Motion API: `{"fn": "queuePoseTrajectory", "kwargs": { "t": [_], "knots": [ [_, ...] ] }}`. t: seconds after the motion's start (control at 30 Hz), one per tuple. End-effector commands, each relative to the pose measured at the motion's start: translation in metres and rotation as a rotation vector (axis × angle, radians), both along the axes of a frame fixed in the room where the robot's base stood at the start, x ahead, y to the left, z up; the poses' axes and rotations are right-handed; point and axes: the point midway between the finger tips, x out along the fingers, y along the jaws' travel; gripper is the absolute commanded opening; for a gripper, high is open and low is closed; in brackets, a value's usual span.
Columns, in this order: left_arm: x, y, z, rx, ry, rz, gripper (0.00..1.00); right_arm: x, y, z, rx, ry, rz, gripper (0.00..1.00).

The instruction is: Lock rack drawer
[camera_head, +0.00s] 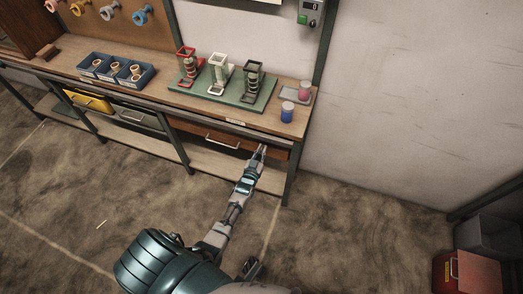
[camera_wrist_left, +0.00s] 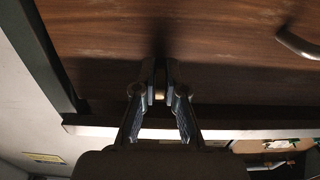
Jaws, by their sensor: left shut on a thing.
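The wooden rack drawer (camera_head: 207,136) sits under the right part of the bench top, with a metal handle (camera_head: 222,142) on its front. It looks pushed in. In the left wrist view the dark brown drawer front (camera_wrist_left: 215,45) fills the upper part, and its handle (camera_wrist_left: 299,45) shows at the right edge. My left gripper (camera_head: 263,149) is at the drawer's right end in the head view. In the left wrist view its fingertips (camera_wrist_left: 160,82) are shut on a small brass-coloured piece (camera_wrist_left: 159,95) at the drawer front, mostly hidden by the fingers. My right gripper is not seen.
The bench top (camera_head: 160,88) carries blue bins (camera_head: 115,70), a green tray (camera_head: 232,97) with coloured stands, and a blue jar (camera_head: 288,112). A bench leg (camera_head: 291,175) stands just right of my gripper. The floor in front is mostly open.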

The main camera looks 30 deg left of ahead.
Motion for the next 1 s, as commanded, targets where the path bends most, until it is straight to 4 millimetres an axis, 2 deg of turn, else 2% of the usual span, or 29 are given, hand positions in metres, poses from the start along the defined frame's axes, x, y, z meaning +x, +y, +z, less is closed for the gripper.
{"fn": "queuePoseTrajectory", "kwargs": {
  "t": [0.37,0.4,0.5,0.83,1.0],
  "knots": [
    [0.0,-0.001,0.0,-0.006,0.0,-0.001,0.0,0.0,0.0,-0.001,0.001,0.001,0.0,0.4],
    [0.0,-0.001,0.0,-0.006,0.0,-0.001,0.13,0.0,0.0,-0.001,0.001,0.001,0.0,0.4],
    [0.0,-0.001,0.0,-0.006,-0.001,-0.001,0.33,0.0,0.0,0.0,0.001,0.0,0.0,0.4],
    [-0.003,-0.001,0.0,-0.006,-0.002,0.0,0.33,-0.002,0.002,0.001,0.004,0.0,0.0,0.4],
    [-0.027,-0.006,-0.001,-0.006,0.0,0.0,0.33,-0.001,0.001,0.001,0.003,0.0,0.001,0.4]
  ]
}}
